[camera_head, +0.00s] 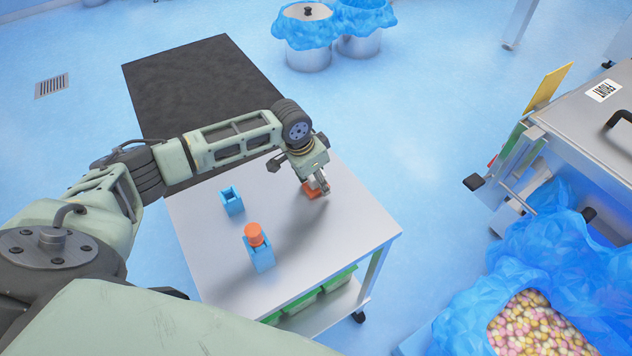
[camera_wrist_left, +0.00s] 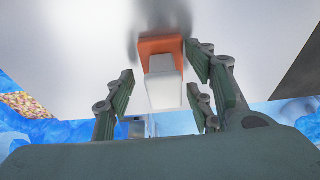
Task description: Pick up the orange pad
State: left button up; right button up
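An orange pad (camera_head: 309,191) lies on the metal table under my left gripper (camera_head: 321,187). In the left wrist view the orange pad (camera_wrist_left: 161,46) has a pale grey-white block-like part (camera_wrist_left: 165,84) on its near side. My left gripper's fingers (camera_wrist_left: 162,78) stand on both sides of it, with visible gaps. The gripper is open and points down at it. In the head view the gripper hides part of the pad. My right gripper is in neither view.
On the table (camera_head: 345,235) stand an empty-looking blue holder (camera_head: 231,201) and a blue holder (camera_head: 259,256) with an orange round-topped piece (camera_head: 254,234). Green bins (camera_head: 336,279) sit on the shelf below. A steel machine (camera_head: 590,110) and a blue-lined container of candies (camera_head: 530,325) are at right.

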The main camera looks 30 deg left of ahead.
pick_arm(q)
jog(key=c, duration=0.6)
jog(key=shift+c, duration=1.2)
jog(key=shift+r, duration=0.1)
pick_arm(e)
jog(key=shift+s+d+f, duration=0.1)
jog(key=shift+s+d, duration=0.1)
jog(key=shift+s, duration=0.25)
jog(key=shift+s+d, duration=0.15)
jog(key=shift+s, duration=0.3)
pick_arm(q)
jog(key=shift+w+r+b, duration=0.1)
jog(key=shift+r+b, duration=0.2)
jog(key=shift+r, duration=0.25)
notch_tip(320, 180, up, 3)
jog(key=shift+f+b, duration=0.1)
jog(key=shift+b, duration=0.4)
jog(key=d+r+b, duration=0.2)
jog(key=d+r, duration=0.5)
jog(key=d, duration=0.4)
jog(key=shift+w+d, duration=0.35)
jog(key=shift+w, duration=0.05)
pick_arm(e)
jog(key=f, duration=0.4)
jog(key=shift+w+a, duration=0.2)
